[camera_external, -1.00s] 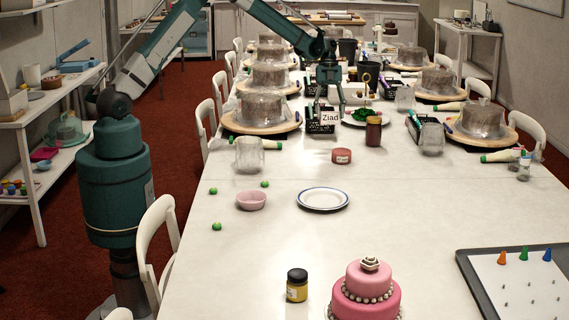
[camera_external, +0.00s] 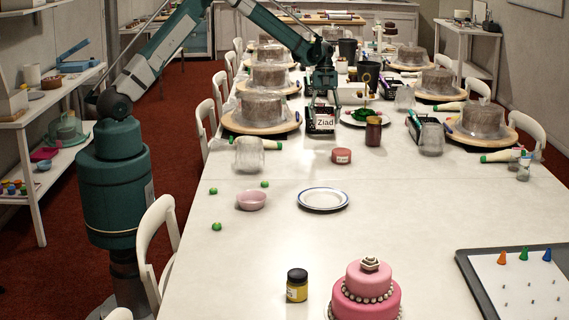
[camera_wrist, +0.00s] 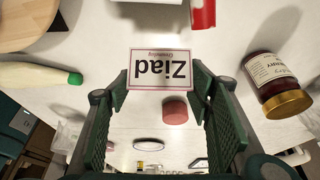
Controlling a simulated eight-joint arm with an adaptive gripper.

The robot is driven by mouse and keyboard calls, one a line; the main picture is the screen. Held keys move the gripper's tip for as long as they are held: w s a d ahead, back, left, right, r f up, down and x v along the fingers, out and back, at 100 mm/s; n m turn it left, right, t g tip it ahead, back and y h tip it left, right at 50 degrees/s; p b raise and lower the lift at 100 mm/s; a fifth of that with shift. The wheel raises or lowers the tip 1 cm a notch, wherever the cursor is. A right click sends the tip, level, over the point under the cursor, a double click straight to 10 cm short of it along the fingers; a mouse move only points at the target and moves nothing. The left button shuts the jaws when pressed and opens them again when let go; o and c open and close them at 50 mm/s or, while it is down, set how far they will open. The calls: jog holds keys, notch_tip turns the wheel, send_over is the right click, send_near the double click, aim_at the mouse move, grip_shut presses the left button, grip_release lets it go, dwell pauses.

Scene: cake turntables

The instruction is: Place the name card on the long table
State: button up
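The name card (camera_external: 325,123) is white with a thin border and reads "Ziad". In the wrist view the card (camera_wrist: 160,69) appears upside down, between my fingertips. My gripper (camera_wrist: 160,82) has its two green fingers at the card's left and right edges and is shut on it. In the external view my gripper (camera_external: 323,98) points down over the long table (camera_external: 270,260), with the card low at its tips. I cannot tell whether the card's lower edge touches the tabletop.
A dark red jar (camera_external: 373,132) stands right of the card, and a pink-red tub (camera_external: 341,156) in front. A clear jar (camera_external: 249,156) stands to the left. Wrapped cakes on turntables line both sides. A white plate (camera_external: 323,199) and pink bowl (camera_external: 251,200) are nearer, with free table around them.

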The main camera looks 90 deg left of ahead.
aim_at(325, 124)
jog(key=shift+f, duration=1.45)
jog(key=shift+f, duration=0.1)
jog(key=shift+f+b, duration=0.5)
jog(key=shift+f, duration=1.25)
jog(key=shift+f, duration=0.15)
jog(key=o, duration=0.7)
jog(key=shift+c, duration=0.2)
jog(key=p+v, duration=0.1)
jog(key=v, duration=1.1)
jog(key=shift+p, duration=0.35)
